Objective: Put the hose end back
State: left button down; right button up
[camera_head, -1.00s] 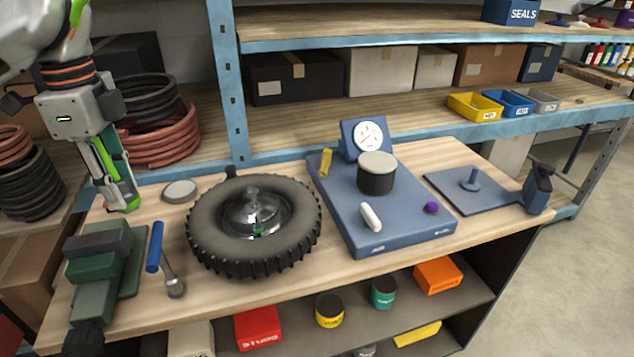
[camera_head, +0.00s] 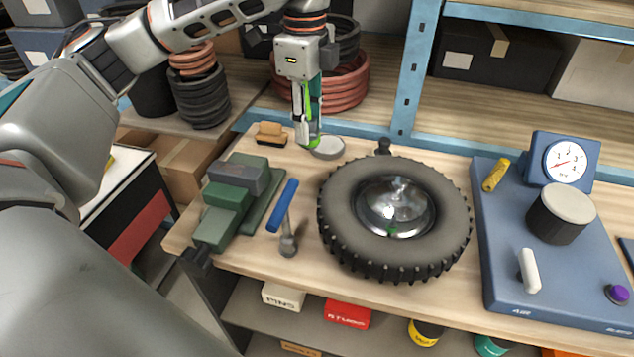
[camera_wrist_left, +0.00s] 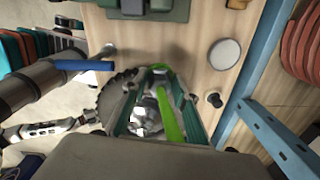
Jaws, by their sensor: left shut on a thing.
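My left gripper (camera_head: 312,143) points down over the bench, beside a round grey disc (camera_head: 327,147) and left of the wheel's back part. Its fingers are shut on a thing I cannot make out. In the wrist view the green and teal fingers (camera_wrist_left: 160,105) hide part of the wheel. The black-tyred wheel (camera_head: 342,215) with a silver hub (camera_head: 397,207) lies flat on the bench. A short black post (camera_head: 384,147) stands just behind it and shows in the wrist view (camera_wrist_left: 214,100). I cannot pick out a hose end with certainty. My right gripper is not in view.
A green vice (camera_head: 229,200), a blue-handled hammer (camera_head: 283,205) and a brush (camera_head: 270,133) are left of the wheel. A blue plate (camera_head: 505,260) with a gauge (camera_head: 564,160) is on the right. A blue shelf upright (camera_head: 412,75) rises behind. Coiled hoses (camera_head: 345,85) lie on the shelf.

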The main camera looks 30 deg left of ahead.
pick_arm(q)
notch_tip(320, 180, down, 11)
jog(key=b, duration=0.3)
jog(key=shift+f+b, duration=0.7)
jog(key=shift+f, duration=1.65)
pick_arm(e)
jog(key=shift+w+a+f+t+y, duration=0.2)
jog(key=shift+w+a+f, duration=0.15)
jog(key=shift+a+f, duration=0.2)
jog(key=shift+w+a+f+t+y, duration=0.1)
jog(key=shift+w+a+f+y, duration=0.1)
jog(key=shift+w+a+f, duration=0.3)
pick_arm(q)
jog(key=shift+r, duration=0.1)
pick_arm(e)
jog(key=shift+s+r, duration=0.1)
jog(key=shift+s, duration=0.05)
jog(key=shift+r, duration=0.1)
pick_arm(q)
jog(key=c, duration=1.6)
grip_release()
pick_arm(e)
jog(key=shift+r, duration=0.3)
